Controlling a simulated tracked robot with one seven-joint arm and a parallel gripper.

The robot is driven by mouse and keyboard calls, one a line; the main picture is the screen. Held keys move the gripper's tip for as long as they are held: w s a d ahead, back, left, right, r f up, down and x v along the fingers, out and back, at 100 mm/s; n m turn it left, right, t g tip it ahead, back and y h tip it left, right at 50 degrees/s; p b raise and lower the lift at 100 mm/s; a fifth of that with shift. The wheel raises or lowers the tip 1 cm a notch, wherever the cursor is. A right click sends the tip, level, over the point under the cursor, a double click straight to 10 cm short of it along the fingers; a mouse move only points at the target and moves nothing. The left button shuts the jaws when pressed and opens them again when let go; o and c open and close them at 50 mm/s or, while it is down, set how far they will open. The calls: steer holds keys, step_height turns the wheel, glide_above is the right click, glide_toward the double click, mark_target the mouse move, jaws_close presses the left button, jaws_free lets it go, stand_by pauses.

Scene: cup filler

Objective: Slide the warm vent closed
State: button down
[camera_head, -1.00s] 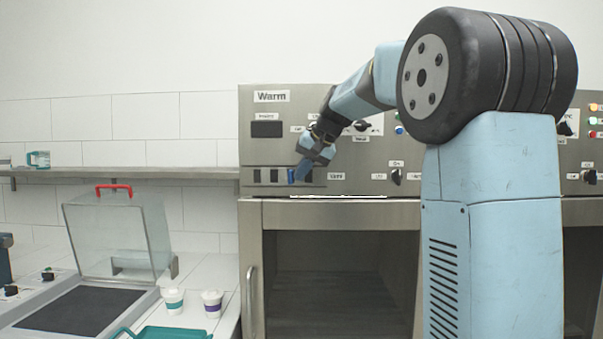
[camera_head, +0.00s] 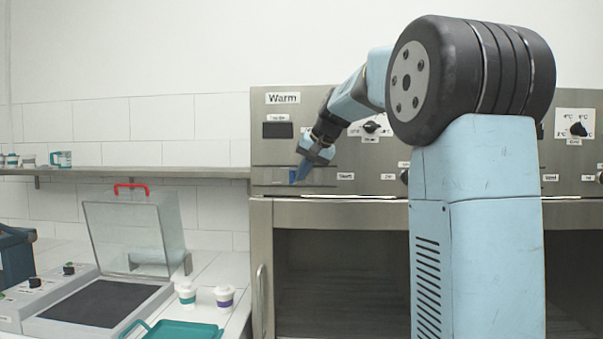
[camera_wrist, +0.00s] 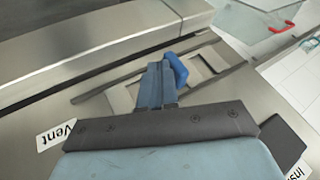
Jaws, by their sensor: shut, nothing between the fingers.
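The warm vent (camera_head: 325,177) is a grey slotted strip low on the Warm panel, left of its Vent label (camera_head: 345,176). The tab also shows in the wrist view (camera_wrist: 177,69). My gripper (camera_head: 302,172) is shut, with nothing between its fingers. Its blue fingers (camera_wrist: 158,82) are right beside the tab, on the Vent-label side; I cannot tell whether they touch.
The Warm cabinet (camera_head: 262,220) has an open, dark bay below the panel. Knobs (camera_head: 371,127) sit right of the vent. At left, a clear-lidded machine (camera_head: 130,235), two cups (camera_head: 225,297) and a teal tray (camera_head: 185,329) stand on the counter. A shelf (camera_head: 130,171) is above.

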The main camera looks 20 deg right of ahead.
steer(key=d, duration=0.1)
steer(key=s+d, duration=0.1)
steer(key=s+d+r, duration=0.1)
steer(key=d, duration=0.1)
steer(key=shift+r, duration=0.1)
steer(key=v, duration=0.8)
steer(key=shift+s+r, duration=0.2)
steer(key=shift+r, duration=0.05)
steer(key=s+a+f+n+h, duration=0.1)
steer(key=s+a+f, duration=0.2)
steer(key=s+f, duration=0.6)
steer(key=s+a+f+n+h, duration=0.1)
steer(key=s+a+f, duration=0.2)
steer(key=s+f, duration=0.6)
steer(key=s+a+f+n+h, duration=0.1)
steer(key=s+a+f, duration=0.2)
steer(key=s+f, duration=0.6)
steer(key=s, duration=0.4)
steer(key=shift+s+f+g+h, duration=0.2)
steer(key=shift+g+h, duration=0.1)
steer(key=shift+g, duration=0.1)
